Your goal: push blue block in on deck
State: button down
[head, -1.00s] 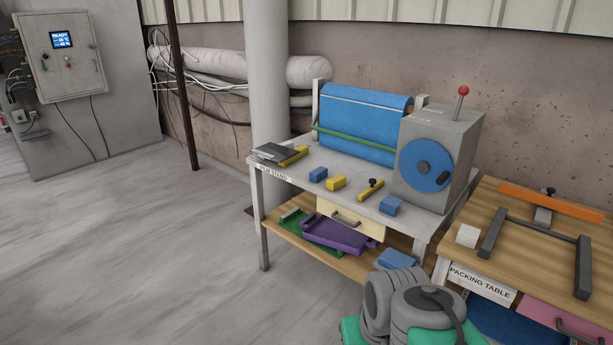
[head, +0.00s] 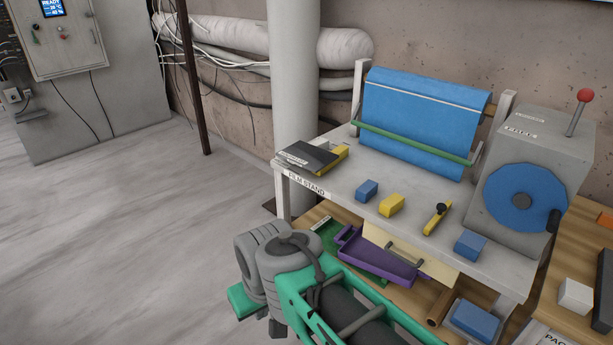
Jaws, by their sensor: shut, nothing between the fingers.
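Blue blocks show in several places in the head view. One blue block (head: 470,246) sits near the front edge of the grey film stand top (head: 330,205), below the blue wheel; I cannot tell whether it overhangs. A second blue block (head: 367,190) sits further left on the same top, left of a yellow block (head: 391,205). No part is marked "deck". My arm's grey joints and green link are in the lower middle, in front of the stand. My gripper's fingers do not show.
A yellow tool with a black knob (head: 437,217) lies between the yellow block and the front-edge blue block. The grey crank box (head: 515,185) stands behind that block. A blue film roll (head: 420,120) is at the back. Purple tray (head: 375,258) and drawer (head: 410,255) are below. Left floor is clear.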

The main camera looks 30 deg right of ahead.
aim_at(368, 190)
jog(key=z, duration=0.3)
jog(key=i, duration=1.8)
jog(key=z, duration=0.6)
